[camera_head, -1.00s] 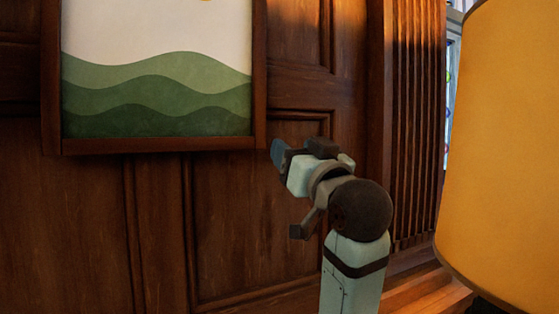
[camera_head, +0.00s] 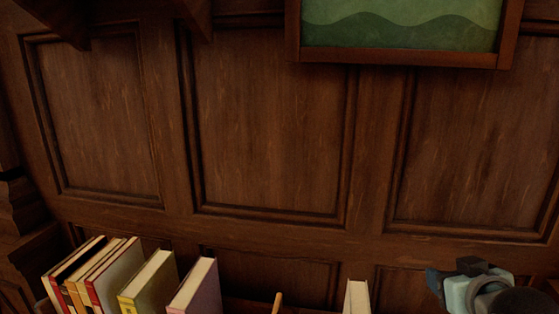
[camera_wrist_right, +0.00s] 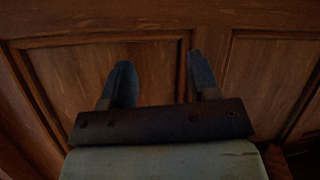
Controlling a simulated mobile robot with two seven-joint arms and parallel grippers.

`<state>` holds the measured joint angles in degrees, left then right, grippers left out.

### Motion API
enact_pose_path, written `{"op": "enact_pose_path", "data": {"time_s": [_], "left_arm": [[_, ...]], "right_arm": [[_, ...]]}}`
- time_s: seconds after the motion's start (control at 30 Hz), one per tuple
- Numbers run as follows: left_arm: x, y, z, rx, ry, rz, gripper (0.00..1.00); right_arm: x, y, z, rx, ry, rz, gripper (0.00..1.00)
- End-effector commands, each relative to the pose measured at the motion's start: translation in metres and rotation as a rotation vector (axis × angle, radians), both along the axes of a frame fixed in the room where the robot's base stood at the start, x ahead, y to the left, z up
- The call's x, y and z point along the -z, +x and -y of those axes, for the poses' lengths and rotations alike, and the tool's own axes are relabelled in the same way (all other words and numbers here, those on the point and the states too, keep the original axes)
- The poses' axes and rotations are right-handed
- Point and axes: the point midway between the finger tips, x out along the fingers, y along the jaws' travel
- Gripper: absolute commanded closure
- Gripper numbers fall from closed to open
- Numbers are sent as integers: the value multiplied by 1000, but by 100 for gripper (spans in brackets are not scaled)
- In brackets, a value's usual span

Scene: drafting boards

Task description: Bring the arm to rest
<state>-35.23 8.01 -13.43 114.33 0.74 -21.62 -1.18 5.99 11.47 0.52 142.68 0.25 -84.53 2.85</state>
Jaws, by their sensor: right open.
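My right gripper (camera_head: 434,280) shows at the bottom right of the head view, in front of the dark wood panelling. In the right wrist view its two blue-grey fingers (camera_wrist_right: 162,80) stand apart with nothing between them. The gripper is open and empty. Only the gripper and a dark rounded part of my right arm show in the head view; the rest is cut off by the frame's lower edge. My left gripper is in neither view.
Several upright books (camera_head: 115,272) stand along the bottom left, with a single book (camera_head: 357,297) nearer the right gripper. A thin wooden stick (camera_head: 277,303) pokes up between them. Panelled wall (camera_head: 270,120) fills the background, with a framed green picture (camera_head: 400,30) above.

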Motion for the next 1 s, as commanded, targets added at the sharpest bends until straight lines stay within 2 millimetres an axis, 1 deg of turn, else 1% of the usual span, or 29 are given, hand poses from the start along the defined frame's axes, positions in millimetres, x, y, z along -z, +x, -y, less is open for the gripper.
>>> {"op": "enact_pose_path", "data": {"time_s": [0.03, 0.07, 0.1, 0.17, 0.2, 0.27, 0.3, 0.4, 0.5, 0.6, 0.73, 0.8, 1.0], "left_arm": [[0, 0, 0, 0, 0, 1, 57], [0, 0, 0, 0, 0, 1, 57], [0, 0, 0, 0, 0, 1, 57], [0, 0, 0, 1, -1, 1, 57], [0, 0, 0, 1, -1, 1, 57], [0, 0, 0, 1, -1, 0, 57], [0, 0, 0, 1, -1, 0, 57], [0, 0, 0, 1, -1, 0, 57], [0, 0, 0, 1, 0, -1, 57], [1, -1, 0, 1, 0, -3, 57], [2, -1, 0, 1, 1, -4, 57], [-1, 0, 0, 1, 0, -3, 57], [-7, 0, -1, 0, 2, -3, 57]], "right_arm": [[31, -11, -6, -11, 3, -78, 45], [47, -18, -9, -17, 5, -120, 45], [68, -28, -13, -26, 8, -176, 45], [99, -46, -20, -39, 13, -258, 45], [118, -59, -24, -47, 16, -314, 45], [145, -79, -31, -61, 21, -396, 45], [161, -93, -35, -70, 24, -446, 45], [194, -126, -44, -86, 34, -558, 45], [219, -157, -51, -101, 44, -651, 45], [239, -185, -58, -113, 53, -734, 45], [260, -223, -66, -128, 65, -835, 45], [269, -208, -70, -144, 67, -777, 45], [298, -182, -86, -192, 82, -624, 45]]}}
